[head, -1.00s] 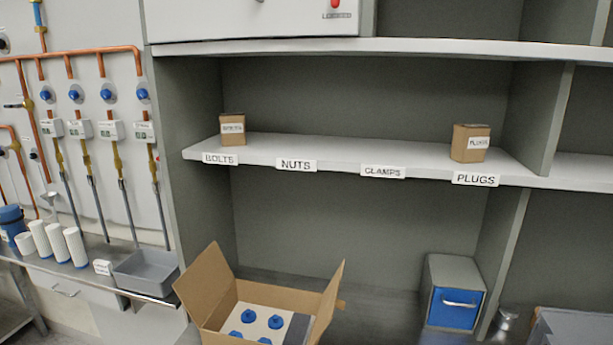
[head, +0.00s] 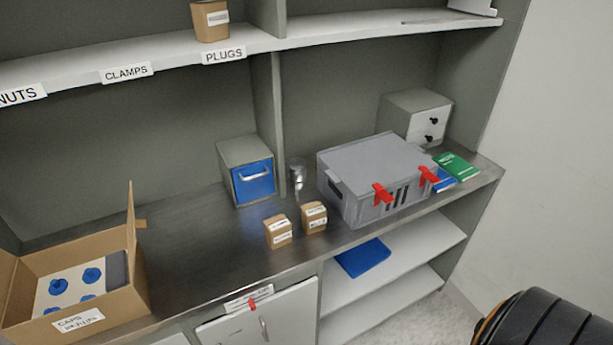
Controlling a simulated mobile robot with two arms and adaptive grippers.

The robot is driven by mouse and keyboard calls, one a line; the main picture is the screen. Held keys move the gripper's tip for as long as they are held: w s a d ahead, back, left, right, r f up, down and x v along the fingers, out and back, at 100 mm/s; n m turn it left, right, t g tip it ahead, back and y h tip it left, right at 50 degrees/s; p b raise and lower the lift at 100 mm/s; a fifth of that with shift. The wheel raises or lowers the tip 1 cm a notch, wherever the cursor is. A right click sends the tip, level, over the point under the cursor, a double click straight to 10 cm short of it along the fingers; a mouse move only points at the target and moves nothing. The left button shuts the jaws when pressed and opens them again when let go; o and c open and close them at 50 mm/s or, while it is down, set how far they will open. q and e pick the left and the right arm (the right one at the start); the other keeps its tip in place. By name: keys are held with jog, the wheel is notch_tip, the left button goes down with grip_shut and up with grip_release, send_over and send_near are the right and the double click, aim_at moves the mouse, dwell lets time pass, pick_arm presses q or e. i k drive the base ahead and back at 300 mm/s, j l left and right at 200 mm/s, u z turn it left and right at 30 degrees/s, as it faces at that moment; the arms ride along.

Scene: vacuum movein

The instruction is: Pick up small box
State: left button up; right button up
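Two small brown boxes with white labels stand side by side on the dark metal counter (head: 205,255). The left small box (head: 278,232) is slightly nearer the front edge than the right small box (head: 314,217). Their label text is too small to read. Another small box (head: 210,20) stands on the upper shelf above the PLUGS label. Neither of my grippers shows in the head view.
An open carton (head: 135,285) with blue-topped items stands at the left. Behind the small boxes are a blue-fronted bin (head: 254,183) and a metal canister (head: 297,178). A grey case (head: 365,170) with red latches stands to their right. The counter between carton and boxes is clear.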

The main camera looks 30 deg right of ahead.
aim_at(313, 217)
jog(key=z, duration=1.1)
